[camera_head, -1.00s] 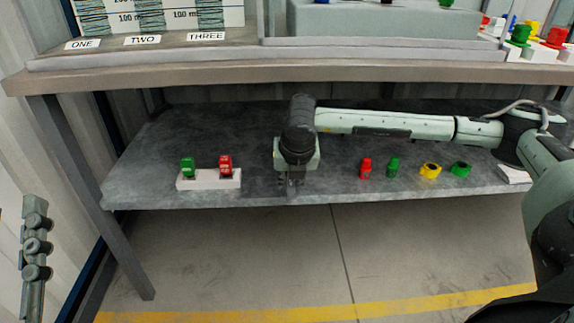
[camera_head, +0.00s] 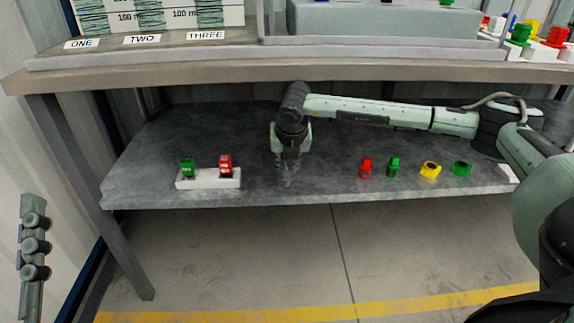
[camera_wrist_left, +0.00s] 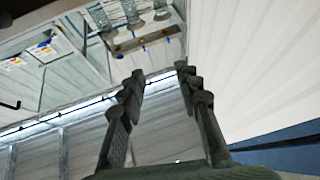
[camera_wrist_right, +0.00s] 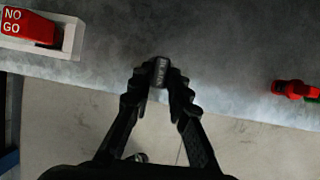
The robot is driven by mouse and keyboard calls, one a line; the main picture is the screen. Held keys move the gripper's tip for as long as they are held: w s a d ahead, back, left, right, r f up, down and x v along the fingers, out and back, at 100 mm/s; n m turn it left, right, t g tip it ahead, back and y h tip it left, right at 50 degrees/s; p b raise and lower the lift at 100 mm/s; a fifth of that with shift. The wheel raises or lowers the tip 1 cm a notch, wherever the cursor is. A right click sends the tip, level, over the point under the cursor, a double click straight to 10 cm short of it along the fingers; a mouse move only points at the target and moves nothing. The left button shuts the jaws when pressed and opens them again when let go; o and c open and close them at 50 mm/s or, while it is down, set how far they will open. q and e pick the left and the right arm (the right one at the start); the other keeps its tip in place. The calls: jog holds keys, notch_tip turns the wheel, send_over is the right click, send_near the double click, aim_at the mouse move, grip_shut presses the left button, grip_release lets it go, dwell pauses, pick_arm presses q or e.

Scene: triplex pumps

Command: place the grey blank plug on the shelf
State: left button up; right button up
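The grey blank plug (camera_wrist_right: 159,72) is a small dark block with lettering on its face, between the fingertips of my right gripper (camera_wrist_right: 158,80). Both fingers appear to touch its sides, so the gripper looks shut on it. In the head view my right gripper (camera_head: 286,172) points down over the front part of the grey shelf (camera_head: 330,177). The plug is too small and dark to make out there, and any gap to the shelf is unclear. My left gripper (camera_wrist_left: 158,72) is open and empty, away from the shelf; it shows at the head view's left edge (camera_head: 34,240).
A white holder (camera_head: 208,182) with a green and a red piece stands left on the shelf. A red (camera_head: 365,168), a green (camera_head: 393,168), a yellow (camera_head: 430,169) and another green piece (camera_head: 461,168) stand right. The bench top (camera_head: 300,73) is overhead. Shelf around my right gripper is clear.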

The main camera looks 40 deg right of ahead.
jog(key=o, duration=0.4)
pick_arm(q)
jog(key=shift+w+d+f+g+p, duration=0.15)
jog(key=shift+f+g+p, duration=0.1)
jog(key=shift+f+g, duration=0.2)
jog(key=shift+w+d+f+g+p, duration=0.1)
jog(key=shift+d+f+g+p, duration=0.1)
jog(key=shift+f+g, duration=0.2)
pick_arm(e)
jog(key=v, duration=0.7)
jog(key=shift+r, duration=0.25)
jog(key=shift+s+a, duration=0.1)
jog(key=shift+s, duration=0.05)
